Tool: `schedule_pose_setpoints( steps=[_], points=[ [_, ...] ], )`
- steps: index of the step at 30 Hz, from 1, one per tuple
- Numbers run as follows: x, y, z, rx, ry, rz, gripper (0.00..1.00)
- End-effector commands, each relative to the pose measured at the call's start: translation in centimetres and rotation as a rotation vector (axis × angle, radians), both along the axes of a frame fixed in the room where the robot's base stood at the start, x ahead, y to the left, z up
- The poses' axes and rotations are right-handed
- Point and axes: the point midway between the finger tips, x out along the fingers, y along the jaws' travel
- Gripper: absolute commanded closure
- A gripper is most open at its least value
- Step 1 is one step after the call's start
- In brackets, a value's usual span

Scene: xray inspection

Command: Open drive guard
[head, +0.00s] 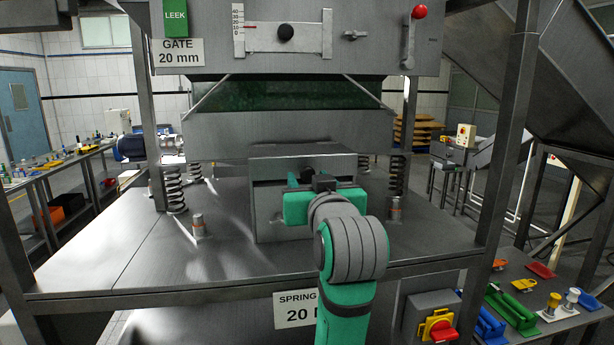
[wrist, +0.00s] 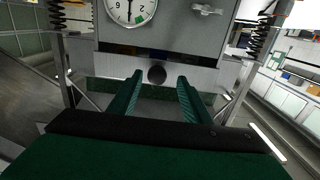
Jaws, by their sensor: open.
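A grey metal box (head: 268,215), which looks like the drive guard, stands on the machine's deck in the middle of the head view. My green arm hides much of its front, and I cannot tell whether its cover is open. My gripper (head: 309,180) is in front of the box's upper part, its fingers mostly hidden there. In the wrist view the two green fingers (wrist: 157,84) are spread with nothing held between them. A dark round knob (wrist: 157,75) shows between and beyond the fingertips, in front of a pale strip; contact is not visible.
Coil springs (head: 175,190) stand on both sides of the deck (head: 105,235). The gate panel (head: 375,50) hangs above. A red-yellow switch (head: 438,328) is below the deck's front edge. A side table at the right holds coloured tools (head: 515,312). A dial (wrist: 130,8) shows in the wrist view.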

Motion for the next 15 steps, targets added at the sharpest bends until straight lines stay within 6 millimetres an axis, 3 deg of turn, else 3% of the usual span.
schedule_pose_setpoints(
  steps=[6, 15],
  points=[
    [2.7, 0.0, 0.0, 0.001, 0.001, -0.006, 0.56],
    [3.6, 0.3, 0.0, 0.0, 0.0, -0.005, 0.56]
  ],
)
